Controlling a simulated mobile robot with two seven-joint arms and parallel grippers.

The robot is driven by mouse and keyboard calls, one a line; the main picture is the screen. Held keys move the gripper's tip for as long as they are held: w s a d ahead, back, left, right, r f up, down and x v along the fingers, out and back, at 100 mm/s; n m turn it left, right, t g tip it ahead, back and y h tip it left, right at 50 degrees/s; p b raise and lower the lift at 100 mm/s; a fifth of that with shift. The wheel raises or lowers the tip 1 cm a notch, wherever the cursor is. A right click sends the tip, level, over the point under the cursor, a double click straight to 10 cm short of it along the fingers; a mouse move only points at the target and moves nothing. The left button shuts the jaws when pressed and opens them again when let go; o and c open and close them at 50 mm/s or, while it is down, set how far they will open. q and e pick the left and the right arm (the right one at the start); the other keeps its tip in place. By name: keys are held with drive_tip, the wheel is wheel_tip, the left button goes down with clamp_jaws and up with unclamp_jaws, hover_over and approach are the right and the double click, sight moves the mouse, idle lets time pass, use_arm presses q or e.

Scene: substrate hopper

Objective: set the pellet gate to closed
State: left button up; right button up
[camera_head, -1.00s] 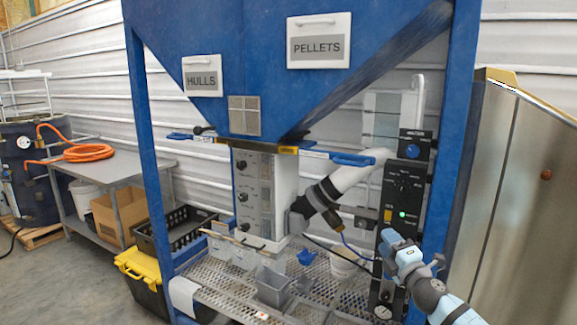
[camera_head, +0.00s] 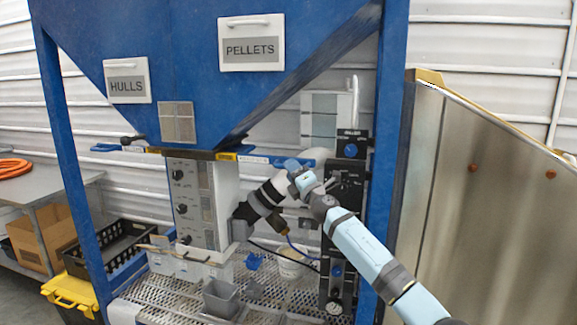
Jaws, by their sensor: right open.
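The pellet gate's blue handle (camera_head: 255,159) sticks out to the right below the blue hopper, under the PELLETS sign (camera_head: 251,43). My right arm comes in from the lower right. My left gripper is not in view.
The hulls gate's blue handle (camera_head: 106,147) sticks out to the left. A grey control cabinet (camera_head: 197,205) and a black panel (camera_head: 345,190) stand below the hopper. A blue frame post (camera_head: 387,150) stands right of my gripper. A grey bin (camera_head: 221,298) sits on the mesh shelf.

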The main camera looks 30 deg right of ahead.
drive_tip(key=shift+x, duration=1.1)
